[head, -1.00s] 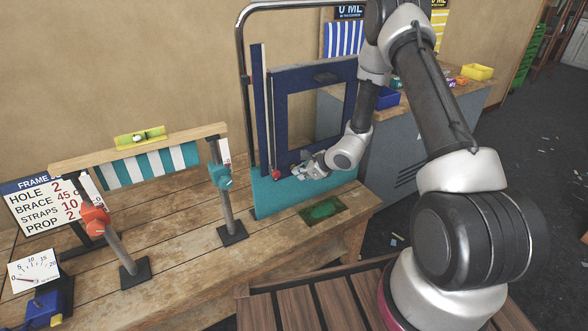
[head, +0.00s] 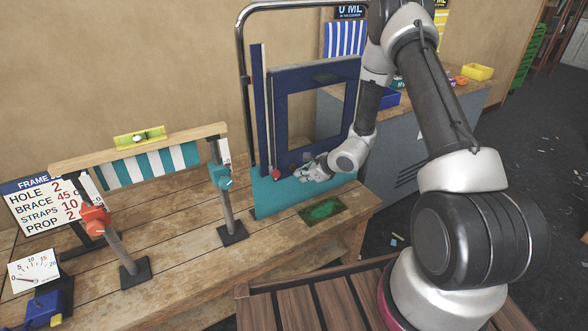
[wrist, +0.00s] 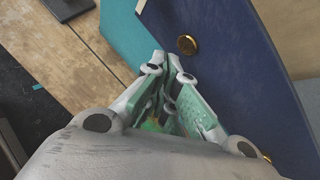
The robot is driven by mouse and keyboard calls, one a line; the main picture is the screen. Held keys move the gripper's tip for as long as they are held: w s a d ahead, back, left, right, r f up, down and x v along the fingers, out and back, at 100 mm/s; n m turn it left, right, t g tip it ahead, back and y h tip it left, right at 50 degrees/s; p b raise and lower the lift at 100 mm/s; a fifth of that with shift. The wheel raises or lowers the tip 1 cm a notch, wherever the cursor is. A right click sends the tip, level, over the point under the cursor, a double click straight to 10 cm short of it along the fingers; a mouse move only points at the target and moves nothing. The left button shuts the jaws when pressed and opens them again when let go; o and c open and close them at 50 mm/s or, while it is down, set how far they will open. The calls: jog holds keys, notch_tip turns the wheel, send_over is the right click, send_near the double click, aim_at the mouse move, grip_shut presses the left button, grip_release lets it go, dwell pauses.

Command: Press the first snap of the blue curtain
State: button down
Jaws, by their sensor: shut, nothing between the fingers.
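The blue curtain (head: 275,112) is a dark blue upright panel with a square opening, standing behind the teal strip at the back of the bench. In the wrist view its blue surface (wrist: 235,65) fills the right side. One round brass snap (wrist: 187,45) shows just beyond and to the right of my fingertips. A second brass snap (wrist: 267,157) is partly visible at the lower right, beside my gripper. My gripper (head: 304,173) is shut and empty, close to the curtain's lower part. In the wrist view the closed fingertips (wrist: 165,62) point toward the curtain's lower edge; contact cannot be told.
A teal panel (head: 290,195) runs below the curtain. A red knob (head: 275,174) sits left of my gripper. A green patch (head: 323,210) lies on the bench in front. A striped-cloth frame on two clamp posts (head: 160,165) stands left. Bare bench (head: 190,245) lies between.

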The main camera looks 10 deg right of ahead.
jog(key=s, duration=0.1)
jog(key=s+d, duration=0.1)
jog(key=s, duration=0.2)
jog(key=shift+s+d, duration=0.25)
jog(key=shift+s, duration=0.15)
dwell(0.4)
